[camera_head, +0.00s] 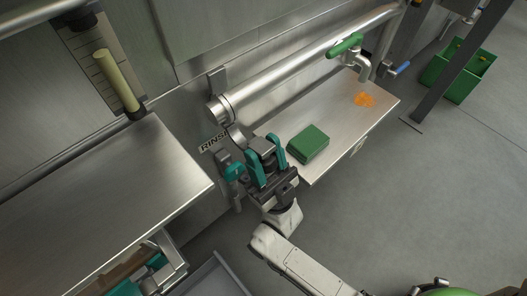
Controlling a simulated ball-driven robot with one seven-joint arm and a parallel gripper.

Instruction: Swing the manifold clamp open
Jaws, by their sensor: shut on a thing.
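The steel manifold pipe (290,72) runs along the machine wall, with its near collared end (217,110) left of centre. The manifold clamp (236,134) shows as a curved steel piece below that end, leading down to my gripper. My gripper (264,150), with teal fingers, is shut on a grey part of the clamp. The fingers and wrist hide much of the held part, so how far the clamp is swung cannot be told.
A steel shelf (338,118) right of my gripper holds a green block (308,144) and an orange patch (364,100). A green-handled valve (346,46) sits on the pipe. A steel table (120,195) lies left. The floor at right is clear before a green bin (458,72).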

